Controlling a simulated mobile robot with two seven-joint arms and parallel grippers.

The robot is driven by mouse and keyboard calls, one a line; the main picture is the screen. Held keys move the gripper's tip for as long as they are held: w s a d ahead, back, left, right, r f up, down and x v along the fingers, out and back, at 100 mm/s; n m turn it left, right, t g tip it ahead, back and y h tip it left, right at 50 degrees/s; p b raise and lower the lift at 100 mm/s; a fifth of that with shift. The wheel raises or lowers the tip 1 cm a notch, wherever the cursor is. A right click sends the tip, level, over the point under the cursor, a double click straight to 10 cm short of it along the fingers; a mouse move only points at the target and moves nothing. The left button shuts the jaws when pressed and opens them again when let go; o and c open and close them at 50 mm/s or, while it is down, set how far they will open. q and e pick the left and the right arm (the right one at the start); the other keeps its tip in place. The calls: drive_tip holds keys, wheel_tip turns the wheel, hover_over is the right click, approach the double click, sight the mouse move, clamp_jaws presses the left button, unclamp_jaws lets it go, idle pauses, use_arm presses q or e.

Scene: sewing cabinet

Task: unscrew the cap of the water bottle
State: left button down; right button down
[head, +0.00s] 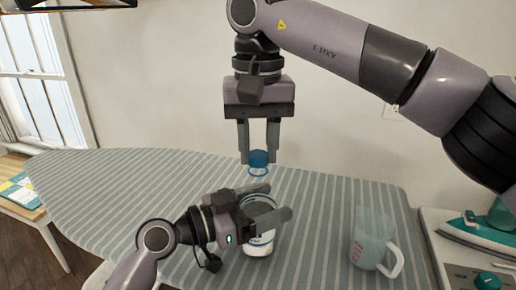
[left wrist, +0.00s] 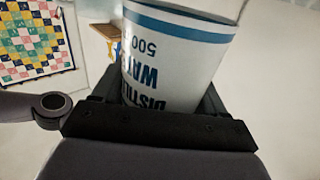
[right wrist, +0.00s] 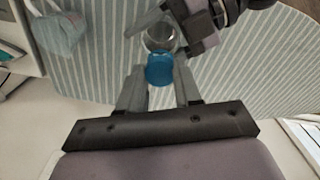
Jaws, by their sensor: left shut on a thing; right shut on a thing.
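The water bottle (head: 259,238) is white with blue lettering and stands upright on the striped ironing board. My left gripper (head: 268,204) is shut around its upper body from the left. The label also shows close up between the fingers in the left wrist view (left wrist: 175,60). The blue cap (head: 258,158) is held above the bottle, apart from its neck, by my right gripper (head: 258,160), which points straight down. The cap also shows between the fingertips in the right wrist view (right wrist: 160,70).
The striped ironing board (head: 130,185) fills the middle and is clear on the left. A clear measuring jug (head: 373,240) stands right of the bottle. An iron (head: 480,235) rests at the far right. A small wooden table (head: 22,200) stands at the far left.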

sight(258, 154)
drive_tip(key=shift+r, duration=0.7)
drive_tip(key=shift+r, duration=2)
use_arm(q)
unclamp_jaws()
